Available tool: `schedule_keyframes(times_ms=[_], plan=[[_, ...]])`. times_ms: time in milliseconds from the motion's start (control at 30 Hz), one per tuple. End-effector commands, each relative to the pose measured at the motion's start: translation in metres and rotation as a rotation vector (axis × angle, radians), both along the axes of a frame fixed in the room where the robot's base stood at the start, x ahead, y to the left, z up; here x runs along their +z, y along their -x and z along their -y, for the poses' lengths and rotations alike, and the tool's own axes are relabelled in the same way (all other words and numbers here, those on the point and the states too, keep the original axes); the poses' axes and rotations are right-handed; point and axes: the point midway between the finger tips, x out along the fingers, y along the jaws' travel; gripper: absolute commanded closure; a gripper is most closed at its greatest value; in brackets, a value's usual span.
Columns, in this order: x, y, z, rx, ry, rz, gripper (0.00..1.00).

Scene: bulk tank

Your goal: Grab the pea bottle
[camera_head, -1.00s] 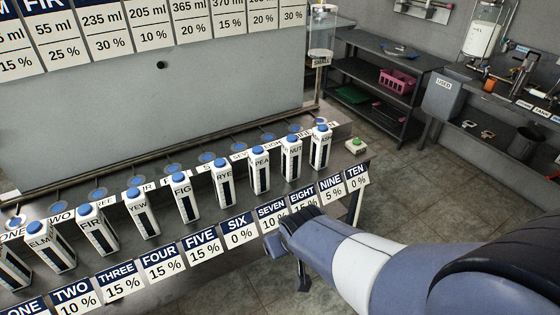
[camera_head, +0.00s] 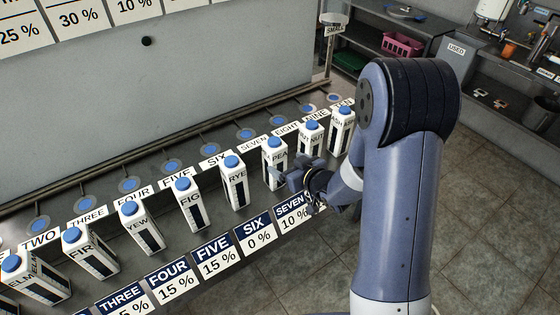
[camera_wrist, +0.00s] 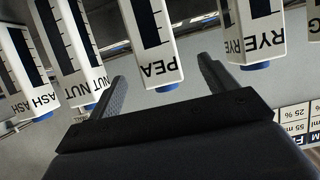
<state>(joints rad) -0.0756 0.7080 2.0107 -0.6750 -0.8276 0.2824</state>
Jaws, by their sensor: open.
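The pea bottle (camera_head: 275,153) is a white carton with a blue cap and a dark stripe, upright on the shelf between the rye and nut bottles. My gripper (camera_head: 284,180) is in front of its lower part; the jaws partly overlap it in the head view. In the wrist view the picture is upside down, and the pea bottle (camera_wrist: 152,45) hangs centred ahead of the open fingers (camera_wrist: 160,82). The gripper is empty. I cannot tell whether a finger touches the bottle.
The rye bottle (camera_head: 234,183) stands to the left, the nut bottle (camera_head: 310,142) and ash bottle (camera_head: 340,130) to the right, close by. Percentage cards (camera_head: 256,233) line the shelf's front edge. A grey wall panel (camera_head: 170,90) rises behind.

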Motion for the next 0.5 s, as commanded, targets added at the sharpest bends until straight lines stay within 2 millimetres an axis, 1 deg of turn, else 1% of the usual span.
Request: schedule_keyframes(times_ms=[33,133,367,500], plan=[[-0.004,-0.006,-0.006,0.003,0.0,-0.001,0.2],[-0.009,-0.018,-0.012,0.001,0.002,-0.001,0.2],[-0.014,-0.03,-0.02,-0.001,0.002,-0.001,0.2],[-0.018,-0.044,-0.027,-0.001,0.002,0.0,0.2]])
